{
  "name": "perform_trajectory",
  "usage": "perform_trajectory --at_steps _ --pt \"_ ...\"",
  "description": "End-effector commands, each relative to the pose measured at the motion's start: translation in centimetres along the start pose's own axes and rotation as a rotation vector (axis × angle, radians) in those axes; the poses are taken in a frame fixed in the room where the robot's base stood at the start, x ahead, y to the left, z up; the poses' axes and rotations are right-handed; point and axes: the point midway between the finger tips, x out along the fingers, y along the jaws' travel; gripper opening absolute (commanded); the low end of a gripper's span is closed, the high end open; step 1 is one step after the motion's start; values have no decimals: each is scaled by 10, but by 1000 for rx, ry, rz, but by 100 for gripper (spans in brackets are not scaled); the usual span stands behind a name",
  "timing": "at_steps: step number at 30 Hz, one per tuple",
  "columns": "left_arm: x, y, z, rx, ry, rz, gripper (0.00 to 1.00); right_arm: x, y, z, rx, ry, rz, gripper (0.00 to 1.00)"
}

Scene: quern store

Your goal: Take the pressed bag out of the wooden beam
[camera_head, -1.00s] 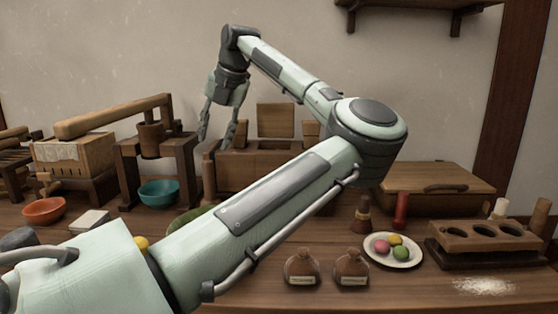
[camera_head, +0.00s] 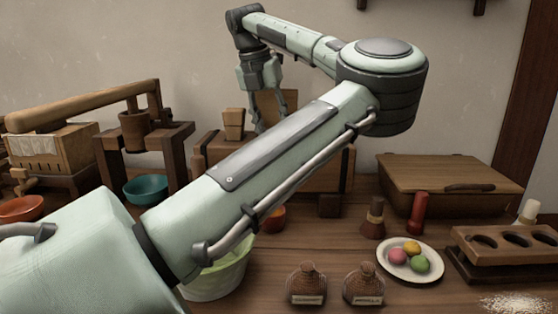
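The wooden beam (camera_head: 90,105) lies slanted across the left, over a wooden stand with a hanging wooden cup-like block (camera_head: 135,130). I cannot make out the pressed bag; a pale patch (camera_head: 35,145) shows on the box below the beam's left end, but I cannot tell what it is. My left gripper (camera_head: 270,112) points down with its fingers apart, to the right of the beam and above a wooden box (camera_head: 325,172). It appears empty. My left arm crosses the middle and hides part of the table and of that box. My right gripper is not in view.
A teal bowl (camera_head: 146,189) stands under the stand, with an orange bowl (camera_head: 22,208) to its left. A pale green tub (camera_head: 218,278) is partly behind my arm. Two bottles (camera_head: 306,284), a plate of colored balls (camera_head: 435,267) and a lidded chest (camera_head: 450,180) are at right.

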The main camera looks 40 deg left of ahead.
Motion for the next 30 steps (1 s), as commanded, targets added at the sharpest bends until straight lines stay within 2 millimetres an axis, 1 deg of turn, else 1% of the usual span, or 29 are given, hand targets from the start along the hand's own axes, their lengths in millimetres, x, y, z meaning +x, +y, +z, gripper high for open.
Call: perform_trajectory --at_steps 1,3,5,12,21,22,30 --pt "10 1 -1 0 3 1 39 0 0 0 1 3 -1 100" --pt "21 1 -1 0 3 2 39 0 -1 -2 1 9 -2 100" --pt "27 1 -1 0 1 1 39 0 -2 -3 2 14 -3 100" --pt "29 1 0 0 -1 2 39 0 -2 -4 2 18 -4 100" --pt "29 1 0 0 0 1 2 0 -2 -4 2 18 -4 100" --pt "30 1 0 0 0 1 0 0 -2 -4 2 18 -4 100" --pt "31 0 -1 0 3 -1 0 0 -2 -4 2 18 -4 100"
